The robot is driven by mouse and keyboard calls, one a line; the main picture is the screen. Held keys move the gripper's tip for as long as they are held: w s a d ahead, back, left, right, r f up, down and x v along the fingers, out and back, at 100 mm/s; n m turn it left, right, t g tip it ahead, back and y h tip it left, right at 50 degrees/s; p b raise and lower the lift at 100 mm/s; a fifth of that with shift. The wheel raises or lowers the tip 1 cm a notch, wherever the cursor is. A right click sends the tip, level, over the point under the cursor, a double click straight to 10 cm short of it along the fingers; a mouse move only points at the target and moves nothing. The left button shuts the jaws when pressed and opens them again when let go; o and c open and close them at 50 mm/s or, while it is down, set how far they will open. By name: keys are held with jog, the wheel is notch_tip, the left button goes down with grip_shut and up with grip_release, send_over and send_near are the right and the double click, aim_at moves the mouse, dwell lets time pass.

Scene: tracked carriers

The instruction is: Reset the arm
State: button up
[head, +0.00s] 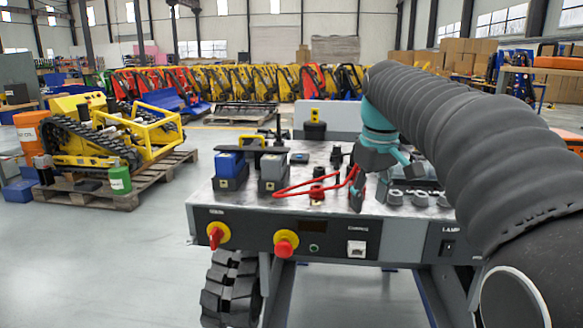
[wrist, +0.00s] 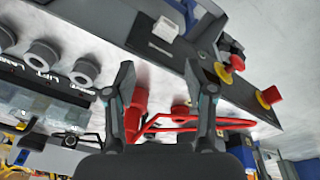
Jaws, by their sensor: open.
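My arm, in a ribbed black sleeve, reaches over the workbench (head: 232,205) from the right in the head view. My gripper (wrist: 160,68) is open, its two dark fingers spread apart in the wrist view. A red bent piece (wrist: 175,127) shows past and between the fingers; I see no grip on it. In the head view the red piece (head: 290,191) lies over the bench top, left of my teal wrist.
A yellow tracked carrier (head: 90,140) sits on a pallet (head: 135,190). Floor at left front is clear.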

jog(key=s+f+m+t, duration=0.1)
jog(key=s+f+m, duration=0.1)
jog(key=s+f, duration=0.6)
jog(key=s+f+m+t, duration=0.2)
jog(key=s+f, duration=0.6)
jog(key=s, duration=0.9)
jog(key=shift+f+m+t, duration=0.3)
jog(key=shift+m, duration=0.3)
jog(key=shift+d, duration=0.1)
